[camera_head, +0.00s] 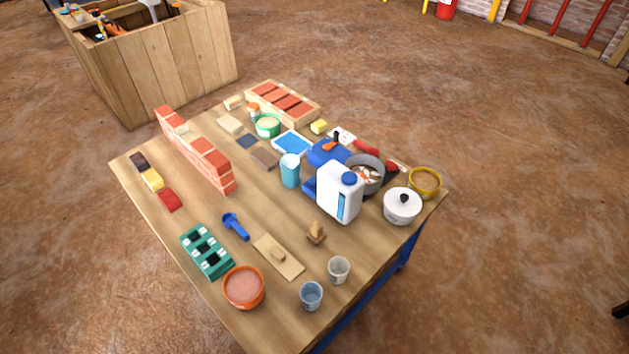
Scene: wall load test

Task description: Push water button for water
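I cannot make out which part, if any, is a water button. A light blue cup (290,171) stands to its left. A clear cup (339,270) and a bluish cup (311,296) stand near the table's front right edge. Neither of my grippers is in view.
A small brick wall (197,152) stands on the left part. A grey pot (367,174) and a white lidded pot (402,206) crowd the white container's right side. An orange bowl (244,287) and green block (207,251) are in front. A wooden crate (160,60) stands behind.

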